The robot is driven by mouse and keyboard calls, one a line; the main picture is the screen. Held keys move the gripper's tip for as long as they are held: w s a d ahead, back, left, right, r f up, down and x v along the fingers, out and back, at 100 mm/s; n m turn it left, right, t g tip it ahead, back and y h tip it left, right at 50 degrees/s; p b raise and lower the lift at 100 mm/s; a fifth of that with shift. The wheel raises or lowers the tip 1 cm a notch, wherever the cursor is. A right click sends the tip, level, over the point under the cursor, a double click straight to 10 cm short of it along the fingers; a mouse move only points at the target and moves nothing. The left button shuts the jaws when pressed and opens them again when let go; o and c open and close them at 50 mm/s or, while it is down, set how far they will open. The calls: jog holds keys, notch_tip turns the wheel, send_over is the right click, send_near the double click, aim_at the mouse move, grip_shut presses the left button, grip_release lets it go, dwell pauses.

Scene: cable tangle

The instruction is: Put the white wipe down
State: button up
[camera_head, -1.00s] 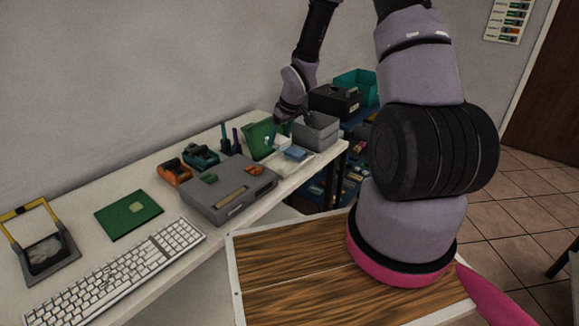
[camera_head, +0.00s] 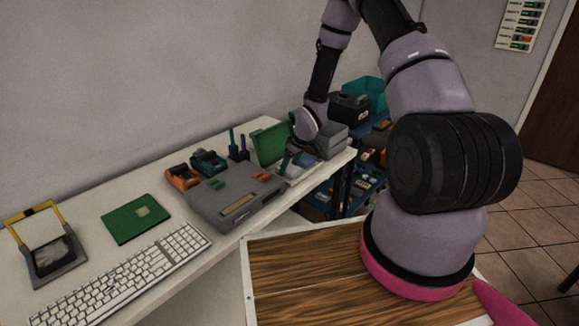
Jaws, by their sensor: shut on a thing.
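My gripper (camera_head: 289,160) is at the far right end of the white desk, low over the desk top, in front of the upright green board (camera_head: 269,144). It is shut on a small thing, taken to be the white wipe. The wipe itself is too small and too hidden by the fingers to make out clearly. A light blue block (camera_head: 303,160) lies close beside the fingertips. I cannot tell whether the held thing touches the desk.
A grey device (camera_head: 235,198) with orange and green parts stands left of my gripper. A grey box (camera_head: 331,138) stands just right of it. A keyboard (camera_head: 130,277), a flat green board (camera_head: 136,219) and a yellow-framed stand (camera_head: 45,243) lie further left on the desk (camera_head: 190,250).

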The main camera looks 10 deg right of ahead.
jog(key=shift+f, duration=0.15)
jog(key=o, duration=0.9)
jog(key=s+d+r+m+h, duration=0.1)
jog(key=s+d+r+m, duration=0.2)
jog(key=r, duration=0.9)
jog(key=s+d+r+m+t+h, duration=0.15)
jog(key=s+r, duration=0.35)
jog(key=r, duration=0.6)
jog(key=s+d+r+m+h, duration=0.1)
jog(key=s+d+r, duration=0.25)
jog(key=r, duration=0.85)
jog(key=s+a+r+m+t+y, duration=0.1)
jog(key=s+r+m, duration=0.2)
jog(key=s+r, duration=0.3)
jog(key=s+a+r+m+y, duration=0.1)
jog(key=s+r+m+y, duration=0.1)
jog(key=s+r, duration=0.5)
jog(key=s+m, duration=0.1)
jog(key=s, duration=0.4)
jog(key=shift+a+r+t, duration=0.15)
jog(key=shift+a+t, duration=0.15)
jog(key=shift+t, duration=0.05)
